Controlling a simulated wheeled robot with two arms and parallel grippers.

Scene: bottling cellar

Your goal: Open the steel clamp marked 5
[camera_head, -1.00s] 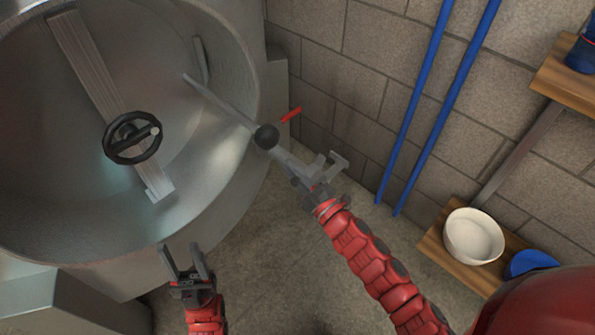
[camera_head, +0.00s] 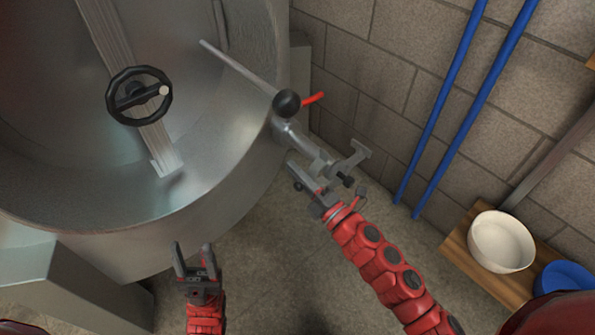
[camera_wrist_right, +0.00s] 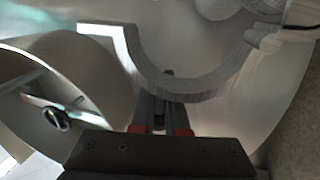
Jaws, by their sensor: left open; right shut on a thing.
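A steel clamp (camera_head: 322,160) with a hooked end piece (camera_head: 352,163) sits at the right side of the big steel tank (camera_head: 215,165). I cannot read a 5 on it. Beside it are a black ball knob (camera_head: 287,103) and a red piece (camera_head: 313,98). My right gripper (camera_head: 308,183) is at the clamp's near end, shut on a part of it. In the right wrist view my right gripper's fingers (camera_wrist_right: 162,108) meet a curved grey steel band (camera_wrist_right: 190,88). My left gripper (camera_head: 193,258) is open and empty, before the tank's lower rim, apart from the clamp.
A black handwheel (camera_head: 139,96) sits on a bar across the tank's face. Blue pipes (camera_head: 464,110) run up the block wall. A wooden shelf (camera_head: 470,262) holds a white bowl (camera_head: 502,241) and a blue bowl (camera_head: 566,281). The floor between my arms is clear.

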